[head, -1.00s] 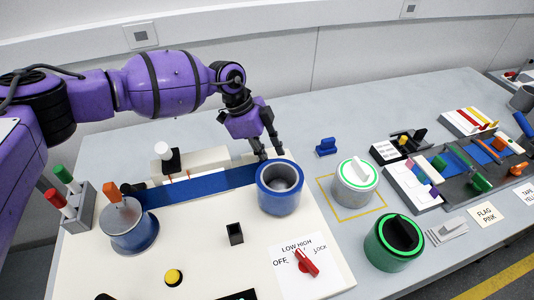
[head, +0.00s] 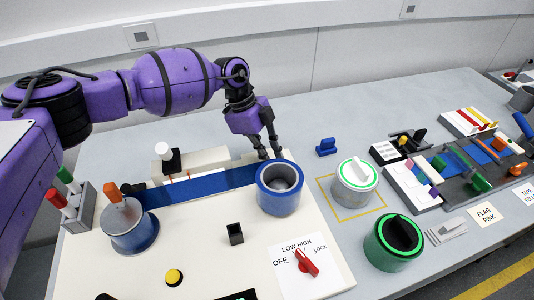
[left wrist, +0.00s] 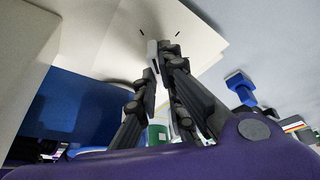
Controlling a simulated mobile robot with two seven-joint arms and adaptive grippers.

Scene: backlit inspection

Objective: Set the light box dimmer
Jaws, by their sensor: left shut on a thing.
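My left gripper (head: 268,153) reaches down to a low white box (head: 244,158) at the back edge of the cream board, behind the blue-rimmed cup. In the left wrist view its fingers (left wrist: 160,62) close on a small pale grey knob (left wrist: 152,47), which I take to be the dimmer. The knob stands against a cream face (left wrist: 95,45) with two short dark tick marks above it. The fingers hide much of the knob, and its exact setting cannot be read. In the head view the knob is hidden by the gripper. My right gripper is not in view.
The blue-rimmed cup (head: 280,190) stands just in front of my left gripper. A red selector (head: 306,262) sits on a LOW/HIGH label. A blue part (head: 326,147) lies to the right. A white-topped canister (head: 354,184) stands in a yellow outline.

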